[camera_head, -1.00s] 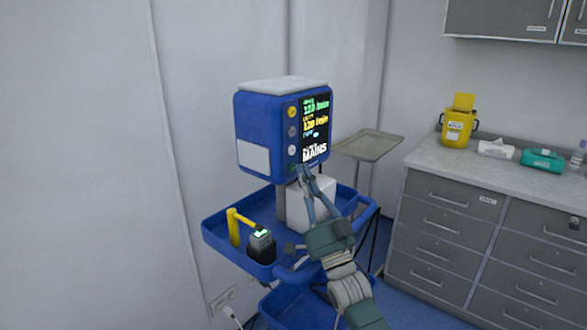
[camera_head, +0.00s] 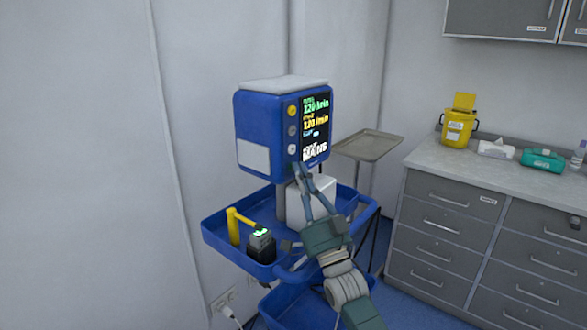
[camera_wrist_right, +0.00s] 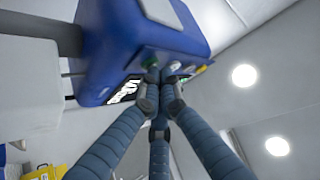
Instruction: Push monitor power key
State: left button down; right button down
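The blue monitor (camera_head: 262,135) stands on a blue cart, its screen (camera_head: 315,118) lit with green, yellow and white readings. A column of round keys runs beside the screen, with a yellow key (camera_head: 292,111) at the top. In the right wrist view a green key (camera_wrist_right: 150,62) shows on the monitor's front (camera_wrist_right: 100,50), partly behind my fingertips. My right gripper (camera_head: 298,169) has its fingers drawn together, empty, at the monitor's lower front edge. In the wrist view its fingertips (camera_wrist_right: 160,78) are at or very near the green key; contact cannot be told. My left gripper is out of view.
The blue cart tray (camera_head: 222,238) holds a yellow post (camera_head: 234,228) and a small dark device (camera_head: 261,246). A metal tray (camera_head: 370,146) stands behind. Grey drawers (camera_head: 445,220) and a counter with a yellow bin (camera_head: 457,128) are at the right.

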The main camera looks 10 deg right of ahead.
dwell(0.5)
jog(key=shift+s+d, duration=0.35)
jog(key=shift+s, duration=0.05)
jog(key=s+d+p, duration=0.1)
jog(key=s+d, duration=0.1)
jog(key=s+d+p, duration=0.1)
jog(key=s, duration=0.1)
jog(key=shift+s+d+p, duration=0.35)
jog(key=shift+p, duration=0.05)
dwell(0.4)
